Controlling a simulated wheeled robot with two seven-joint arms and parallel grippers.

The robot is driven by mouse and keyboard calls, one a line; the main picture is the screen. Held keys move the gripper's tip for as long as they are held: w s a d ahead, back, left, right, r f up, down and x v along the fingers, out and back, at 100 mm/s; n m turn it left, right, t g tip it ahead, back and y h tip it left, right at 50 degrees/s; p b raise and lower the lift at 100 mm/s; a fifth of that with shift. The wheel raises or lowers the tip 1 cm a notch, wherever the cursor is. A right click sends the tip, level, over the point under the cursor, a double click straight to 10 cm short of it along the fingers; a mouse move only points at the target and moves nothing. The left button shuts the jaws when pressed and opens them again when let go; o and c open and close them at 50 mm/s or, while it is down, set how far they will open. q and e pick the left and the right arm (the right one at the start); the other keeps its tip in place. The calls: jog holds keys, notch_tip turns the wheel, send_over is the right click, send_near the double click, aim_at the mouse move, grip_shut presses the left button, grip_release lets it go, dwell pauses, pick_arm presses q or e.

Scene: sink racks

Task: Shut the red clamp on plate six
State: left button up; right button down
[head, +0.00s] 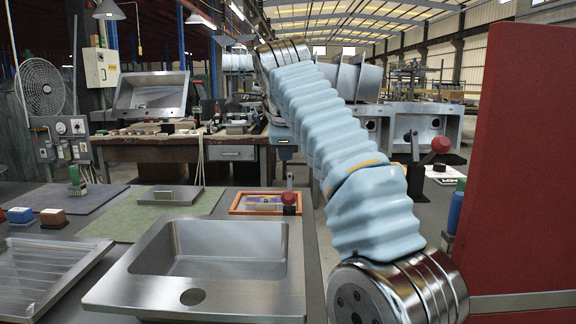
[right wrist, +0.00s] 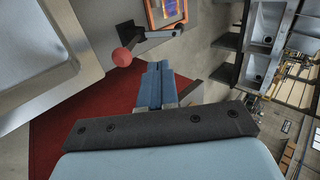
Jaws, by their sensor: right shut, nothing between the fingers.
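A clamp with a red ball knob (head: 289,198) and dark metal parts stands at the right edge of an orange-framed plate (head: 240,210) on the bench. In the right wrist view the red knob (right wrist: 122,57) shows to the left of my finger ends, with the framed plate (right wrist: 165,12) beyond it. My right gripper (head: 285,153) is above the clamp in the head view, partly behind my own sleeved arm. Its blue fingers (right wrist: 155,88) are shut and empty, apart from the knob in the picture. No number is readable on the plate. My left gripper is not in view.
A steel sink (head: 215,255) fills the front bench. A second red-knobbed clamp (head: 440,145) stands at the right, by a white sheet (head: 447,174). A tall red panel (head: 520,150) bounds the right side. A flat metal plate (head: 165,196) lies on the green mat (head: 125,225).

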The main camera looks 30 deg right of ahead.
jog(key=shift+w+d+f, duration=0.15)
jog(key=shift+w+d, duration=0.1)
send_near(288, 181)
jog(key=f, duration=0.3)
jog(key=shift+w+d, duration=0.1)
jog(key=shift+w, duration=0.1)
jog(key=shift+w+d+f+p, duration=0.25)
jog(key=shift+w+d, duration=0.1)
jog(key=shift+w, duration=0.15)
jog(key=shift+w+d+f+p, duration=0.2)
jog(key=shift+w+d, duration=0.1)
jog(key=shift+w, duration=0.2)
jog(key=shift+w+d+f, duration=0.35)
jog(key=shift+w+f, duration=0.05)
jog(key=shift+w, duration=0.2)
